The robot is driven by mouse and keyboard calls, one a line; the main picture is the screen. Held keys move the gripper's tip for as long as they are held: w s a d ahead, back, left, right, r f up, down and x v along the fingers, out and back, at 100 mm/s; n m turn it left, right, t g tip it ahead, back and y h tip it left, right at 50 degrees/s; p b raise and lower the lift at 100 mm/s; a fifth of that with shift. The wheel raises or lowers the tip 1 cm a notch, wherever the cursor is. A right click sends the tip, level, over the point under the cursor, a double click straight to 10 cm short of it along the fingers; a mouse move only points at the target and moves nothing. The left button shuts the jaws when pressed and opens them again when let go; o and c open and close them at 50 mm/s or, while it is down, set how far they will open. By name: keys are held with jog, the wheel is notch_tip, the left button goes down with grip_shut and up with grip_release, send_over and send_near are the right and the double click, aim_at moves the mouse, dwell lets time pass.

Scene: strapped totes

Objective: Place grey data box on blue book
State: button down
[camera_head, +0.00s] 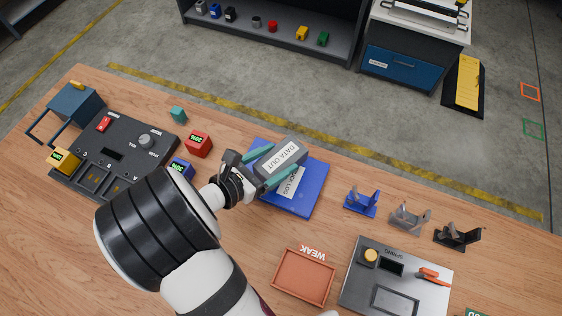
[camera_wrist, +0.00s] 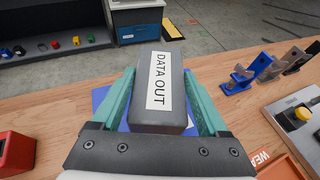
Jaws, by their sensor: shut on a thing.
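The grey data box (camera_head: 281,154), with a white "DATA OUT" label, is between the teal fingers of my gripper (camera_head: 267,164). In the wrist view the grey box (camera_wrist: 160,88) fills the space between the fingers (camera_wrist: 162,104), which press on its two sides. The blue book (camera_head: 307,196), with a white label partly covered, lies flat on the table under the box and gripper. In the wrist view only a little of the blue book (camera_wrist: 102,97) shows around the box. I cannot tell whether the box touches the book or hangs just above it.
A red box (camera_head: 198,144) and a small blue box (camera_head: 181,168) stand left of the book. Blue, grey and black holders (camera_head: 362,201) stand to the right. An orange "WEAK" tray (camera_head: 304,277) and a grey panel (camera_head: 350,287) are at the front. A dark console (camera_head: 120,140) is far left.

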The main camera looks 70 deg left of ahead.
aim_at(276, 168)
jog(key=shift+f, duration=1.7)
jog(key=shift+f, duration=0.1)
grip_release()
jog(key=v, duration=1.2)
jog(key=shift+d, duration=0.1)
